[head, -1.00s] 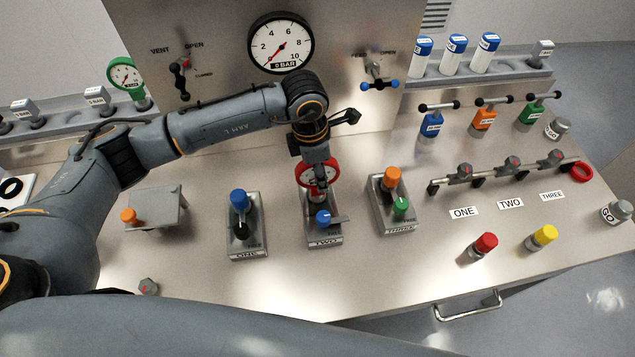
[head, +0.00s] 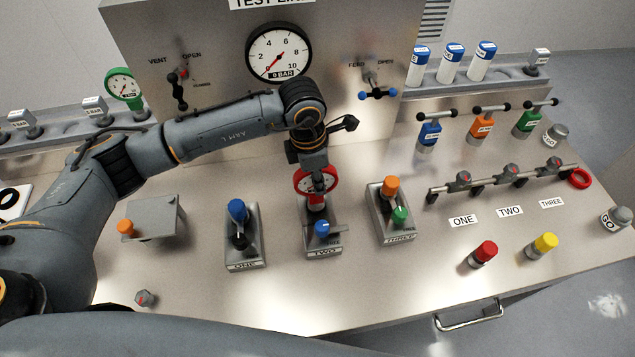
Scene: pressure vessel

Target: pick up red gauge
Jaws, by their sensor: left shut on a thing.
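The red gauge (head: 310,184) is a round dial with a red rim and a red stem below it. It stands over the back of the block labelled TWO (head: 323,241), behind that block's blue knob (head: 322,228). My left gripper (head: 317,176) reaches down from above and is shut on the red gauge. The fingers cover part of the dial. I cannot tell whether the stem still touches the block. My right gripper is not in view.
Block ONE (head: 244,248) with a blue knob stands to the left, block THREE (head: 391,218) to the right. A green gauge (head: 123,84) sits in the rack at back left. Red (head: 483,253) and yellow (head: 542,245) buttons stand at front right.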

